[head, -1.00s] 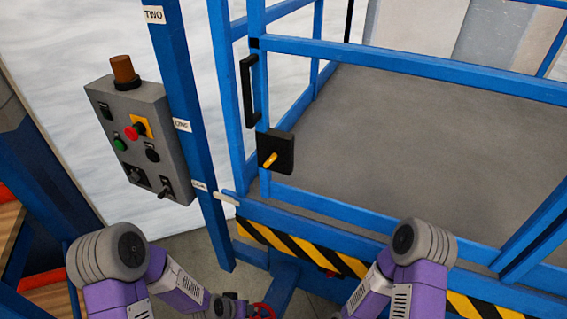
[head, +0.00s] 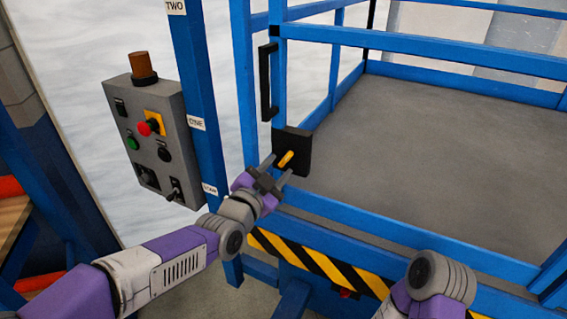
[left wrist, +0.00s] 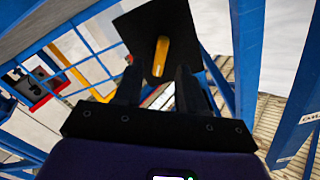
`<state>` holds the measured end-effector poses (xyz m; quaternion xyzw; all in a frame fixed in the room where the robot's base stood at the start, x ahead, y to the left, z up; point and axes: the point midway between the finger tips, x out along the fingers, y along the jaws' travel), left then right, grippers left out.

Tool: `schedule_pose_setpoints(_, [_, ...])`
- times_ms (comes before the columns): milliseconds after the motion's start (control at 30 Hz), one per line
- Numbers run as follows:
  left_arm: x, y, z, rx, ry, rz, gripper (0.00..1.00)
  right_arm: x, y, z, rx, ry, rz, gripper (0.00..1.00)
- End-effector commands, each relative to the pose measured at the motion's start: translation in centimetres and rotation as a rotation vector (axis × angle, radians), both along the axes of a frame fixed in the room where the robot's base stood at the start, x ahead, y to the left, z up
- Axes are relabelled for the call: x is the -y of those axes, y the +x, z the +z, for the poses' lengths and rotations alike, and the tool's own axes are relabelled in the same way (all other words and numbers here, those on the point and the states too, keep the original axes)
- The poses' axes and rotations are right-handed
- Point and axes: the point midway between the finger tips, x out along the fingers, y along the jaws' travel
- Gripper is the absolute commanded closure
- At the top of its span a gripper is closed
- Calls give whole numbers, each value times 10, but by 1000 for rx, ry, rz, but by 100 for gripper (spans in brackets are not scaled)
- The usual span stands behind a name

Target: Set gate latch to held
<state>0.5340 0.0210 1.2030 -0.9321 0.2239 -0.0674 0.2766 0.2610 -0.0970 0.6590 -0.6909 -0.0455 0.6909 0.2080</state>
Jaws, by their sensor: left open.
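The gate latch is a yellow lever (head: 286,158) on a black square plate (head: 302,150), fixed to the blue gate post. The lever is tilted, its upper end leaning right in the head view. My left gripper (head: 276,172) is open just in front of the plate, with its fingertips close to the lever's lower end. In the left wrist view the yellow lever (left wrist: 160,56) stands beyond and between the two dark fingers (left wrist: 158,88); I cannot tell whether they touch it. My right arm shows at the lower right of the head view, but its gripper is out of view.
A grey control box (head: 152,140) with buttons, switches and a brown beacon (head: 142,66) hangs left of the labelled blue post (head: 201,100). A black handle (head: 266,82) is above the latch. Blue rails and a striped bar (head: 320,265) border the grey platform (head: 430,150).

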Motion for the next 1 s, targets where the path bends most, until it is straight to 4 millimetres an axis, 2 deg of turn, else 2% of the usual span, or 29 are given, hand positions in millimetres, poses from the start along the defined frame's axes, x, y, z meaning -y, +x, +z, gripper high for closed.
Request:
schedule_pose_setpoints(100, [9,16,-1,-2,1,-1,60,0,0,0,0,0,0,6])
schedule_pose_setpoints(300, [16,32,-1,-2,1,0,60,0,0,0,0,0,0,6])
schedule_pose_setpoints(633, [18,35,-1,-3,-1,0,60,0,0,0,0,0,0,6])
schedule_pose_setpoints(900, [18,35,-1,-3,-1,0,100,0,0,0,0,0,0,6])
schedule_pose_setpoints(1000, [18,35,-1,-3,-2,0,100,0,0,0,0,0,0,6])
